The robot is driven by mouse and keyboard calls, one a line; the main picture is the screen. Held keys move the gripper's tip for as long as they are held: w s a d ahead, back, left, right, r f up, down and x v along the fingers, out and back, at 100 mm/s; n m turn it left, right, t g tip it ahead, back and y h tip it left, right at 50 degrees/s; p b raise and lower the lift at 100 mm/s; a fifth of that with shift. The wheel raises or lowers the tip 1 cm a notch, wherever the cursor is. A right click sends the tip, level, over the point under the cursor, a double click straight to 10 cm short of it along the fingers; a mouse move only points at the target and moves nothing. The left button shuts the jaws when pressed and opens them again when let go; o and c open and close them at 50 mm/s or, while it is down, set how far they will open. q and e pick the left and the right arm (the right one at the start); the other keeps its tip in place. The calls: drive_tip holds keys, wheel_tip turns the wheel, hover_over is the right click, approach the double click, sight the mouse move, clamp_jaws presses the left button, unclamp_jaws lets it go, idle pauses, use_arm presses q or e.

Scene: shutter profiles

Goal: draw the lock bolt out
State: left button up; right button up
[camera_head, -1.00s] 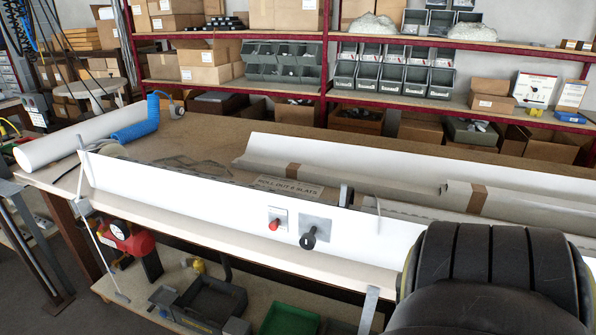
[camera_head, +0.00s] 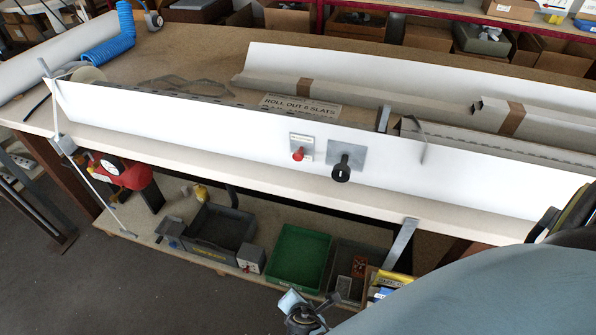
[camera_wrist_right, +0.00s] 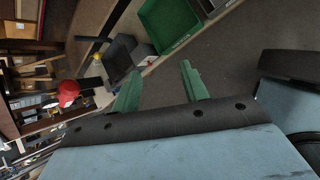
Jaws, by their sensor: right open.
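A long white shutter profile (camera_head: 220,133) stands on edge along the front of the workbench. On its face are a red knob (camera_head: 298,155) below a small labelled plate and, just right of it, a black knob (camera_head: 341,173) on a grey plate (camera_head: 346,155). Which of them is the lock bolt I cannot tell. In the right wrist view my right gripper (camera_wrist_right: 160,67) shows two green fingers, spread apart with nothing between them, away from both knobs. A small dark and pale-blue part of mine shows at the bottom of the head view. My left gripper is not identifiable.
Further profiles (camera_head: 400,75) lie on the bench (camera_head: 200,55) behind, with a "ROLL OUT 6 SLATS" sign (camera_head: 300,106). The lower shelf holds a green crate (camera_head: 299,256), a grey bin (camera_head: 218,233) and a red tool (camera_head: 125,175). Open floor lies in front.

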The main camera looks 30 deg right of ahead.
drive_tip(key=w+a+r+n+t+h, duration=0.15)
drive_tip(key=w+r, duration=0.25)
drive_tip(key=r, duration=0.4)
drive_tip(key=w+r+n+t+h, duration=0.2)
drive_tip(key=w+r+n+t, duration=0.15)
drive_tip(key=r, duration=0.35)
drive_tip(key=t+h+b, duration=0.1)
drive_tip(key=h+b, duration=0.1)
drive_tip(key=h, duration=0.3)
approach(298, 159)
drive_tip(key=x, duration=0.7)
drive_tip(key=shift+w+d, duration=0.1)
drive_tip(key=shift+w, duration=0.15)
drive_tip(key=shift+w+d, duration=0.35)
use_arm(q)
drive_tip(key=shift+w+a+f, duration=0.25)
drive_tip(key=shift+f, duration=0.4)
drive_tip(key=shift+w+a+f, duration=0.25)
drive_tip(key=shift+f, duration=0.35)
use_arm(e)
clamp_jaws()
